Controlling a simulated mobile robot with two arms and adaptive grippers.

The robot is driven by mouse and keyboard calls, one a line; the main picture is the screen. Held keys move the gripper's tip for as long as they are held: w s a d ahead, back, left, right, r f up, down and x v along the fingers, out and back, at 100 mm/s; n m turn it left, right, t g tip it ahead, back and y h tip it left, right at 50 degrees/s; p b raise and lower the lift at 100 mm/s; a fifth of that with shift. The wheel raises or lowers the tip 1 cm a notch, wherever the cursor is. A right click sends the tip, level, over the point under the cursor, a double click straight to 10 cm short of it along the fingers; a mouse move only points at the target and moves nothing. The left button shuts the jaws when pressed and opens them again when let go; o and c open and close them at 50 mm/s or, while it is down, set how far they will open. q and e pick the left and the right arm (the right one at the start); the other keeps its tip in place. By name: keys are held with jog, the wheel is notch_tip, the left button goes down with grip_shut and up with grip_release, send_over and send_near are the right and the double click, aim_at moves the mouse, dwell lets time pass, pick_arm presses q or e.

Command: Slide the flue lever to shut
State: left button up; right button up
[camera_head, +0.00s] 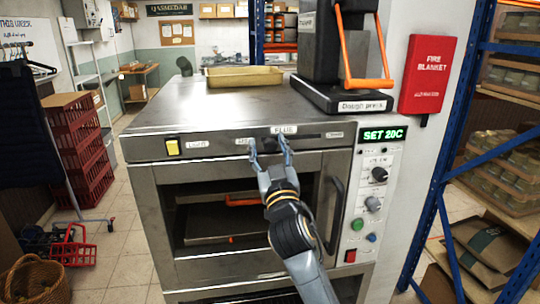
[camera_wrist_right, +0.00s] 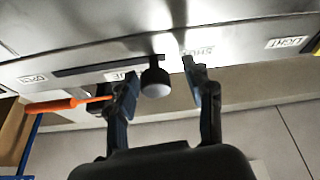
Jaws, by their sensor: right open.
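The flue lever has a dark round knob with a pale end (camera_wrist_right: 156,82) on a short stem. In the right wrist view it stands in the slot (camera_wrist_right: 95,65) of the oven front, close to the end by the label that appears to read SHUT (camera_wrist_right: 198,50). My right gripper (camera_wrist_right: 160,88) is open, its fingers on either side of the knob. One finger is close to the knob; I cannot tell whether they touch. In the head view my right gripper (camera_head: 269,145) is at the control strip below the FLUE label (camera_head: 284,130), partly hiding the lever. My left gripper is not in view.
The steel oven (camera_head: 165,240) has a door handle (camera_head: 336,205) beneath the strip and a yellow light switch (camera_head: 172,147) at left. A dough press (camera_head: 345,95) and a tray (camera_head: 243,77) stand on top. A blue rack (camera_head: 432,215) is at right.

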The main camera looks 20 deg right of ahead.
jog(key=v, duration=1.2)
jog(key=shift+w, duration=0.1)
